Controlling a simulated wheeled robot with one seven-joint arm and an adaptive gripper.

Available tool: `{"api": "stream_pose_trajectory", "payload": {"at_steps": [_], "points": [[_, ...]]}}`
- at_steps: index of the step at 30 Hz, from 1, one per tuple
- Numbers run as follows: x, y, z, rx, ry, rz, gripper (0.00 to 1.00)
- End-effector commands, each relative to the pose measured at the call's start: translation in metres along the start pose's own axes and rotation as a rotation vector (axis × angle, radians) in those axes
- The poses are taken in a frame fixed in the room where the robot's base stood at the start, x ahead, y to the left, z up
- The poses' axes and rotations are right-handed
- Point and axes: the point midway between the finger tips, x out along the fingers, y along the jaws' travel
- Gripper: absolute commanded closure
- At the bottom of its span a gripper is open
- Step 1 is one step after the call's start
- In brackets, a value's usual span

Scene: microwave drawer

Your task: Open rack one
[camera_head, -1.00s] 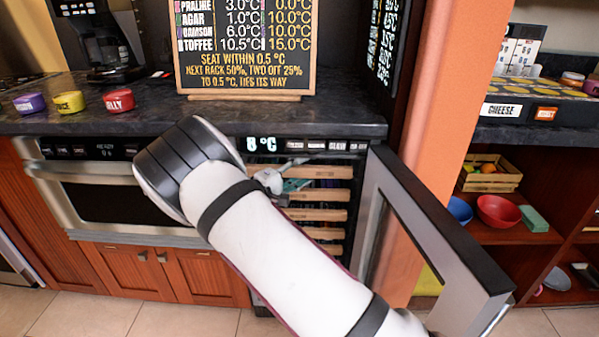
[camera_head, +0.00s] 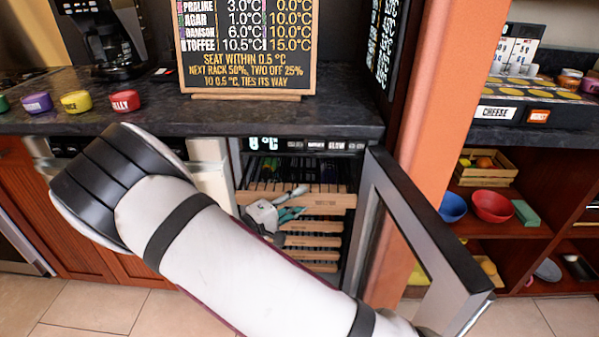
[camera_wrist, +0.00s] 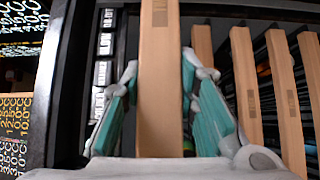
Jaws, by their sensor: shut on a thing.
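The cooler (camera_head: 350,155) under the counter holds several racks with wooden fronts. The top rack (camera_head: 335,200) stands out ahead of the racks below it, and its wire deck shows behind its wooden front. My gripper (camera_head: 300,208) is at that front. In the wrist view my gripper (camera_wrist: 160,75) has one teal-padded finger on each side of the wooden front (camera_wrist: 158,115), shut on it. The glass door (camera_head: 425,235) is swung open to the right. The label on the top rack is too small to read.
Lower racks (camera_head: 312,241) sit back inside the cooler. The orange post (camera_head: 450,90) and open door bound the right side. A dark countertop (camera_head: 230,120) with a menu board (camera_head: 245,50) lies above. Floor shows at the lower left.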

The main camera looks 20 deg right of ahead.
Motion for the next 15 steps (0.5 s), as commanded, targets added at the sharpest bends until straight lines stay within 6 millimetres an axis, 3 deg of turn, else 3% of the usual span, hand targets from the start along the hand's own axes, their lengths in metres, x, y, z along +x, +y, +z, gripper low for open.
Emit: {"api": "stream_pose_trajectory", "payload": {"at_steps": [6, 15], "points": [[-0.056, 0.004, 0.055, -0.007, 0.006, 0.002, 1.00], [-0.111, 0.002, 0.111, -0.004, 0.004, 0.003, 1.00]]}}
